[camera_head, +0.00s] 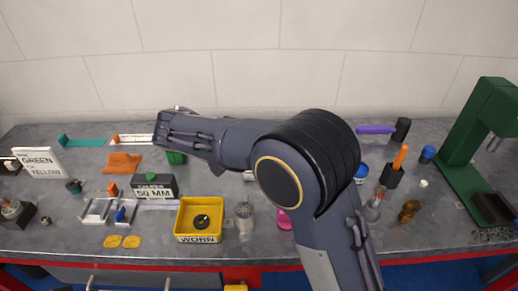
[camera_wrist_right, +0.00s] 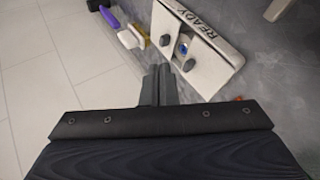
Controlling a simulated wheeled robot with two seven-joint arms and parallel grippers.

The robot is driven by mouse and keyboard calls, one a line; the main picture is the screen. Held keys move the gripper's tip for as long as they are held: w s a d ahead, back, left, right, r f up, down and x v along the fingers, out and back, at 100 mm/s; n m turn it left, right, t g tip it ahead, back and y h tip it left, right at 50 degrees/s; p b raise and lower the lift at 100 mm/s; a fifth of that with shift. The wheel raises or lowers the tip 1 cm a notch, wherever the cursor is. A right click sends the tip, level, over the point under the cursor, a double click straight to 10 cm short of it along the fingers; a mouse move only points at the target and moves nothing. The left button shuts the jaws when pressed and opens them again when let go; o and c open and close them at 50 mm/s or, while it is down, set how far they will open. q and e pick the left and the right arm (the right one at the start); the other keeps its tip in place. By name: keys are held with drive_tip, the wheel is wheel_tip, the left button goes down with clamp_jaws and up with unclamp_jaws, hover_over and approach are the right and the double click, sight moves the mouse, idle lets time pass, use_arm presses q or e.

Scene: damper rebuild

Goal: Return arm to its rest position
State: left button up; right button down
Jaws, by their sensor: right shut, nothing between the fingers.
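My right arm crosses the middle of the head view, its forearm pointing left over the bench. Its hand end is near the back of the bench, and its fingers cannot be made out there. In the right wrist view my right gripper (camera_wrist_right: 158,72) is shut and empty. My left gripper is not in view.
A yellow bin marked WORN (camera_head: 199,238) holds a dark ring. A green press (camera_head: 480,140) stands right. Small tools and cups lie around my arm.

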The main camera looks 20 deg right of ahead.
idle(0.4)
drive_tip(key=s+d+f+m+g+y+p, duration=0.1)
drive_tip(key=s+d+g+y, duration=0.1)
drive_tip(key=s+d+y, duration=0.8)
drive_tip(key=s+a+m+t+y+p, duration=0.1)
drive_tip(key=s+t+y, duration=0.3)
drive_tip(key=s, duration=1.4)
drive_tip(key=shift+a+f+m+t+p, duration=0.25)
drive_tip(key=shift+f+m+t+p, duration=0.15)
drive_tip(key=shift+m, duration=0.5)
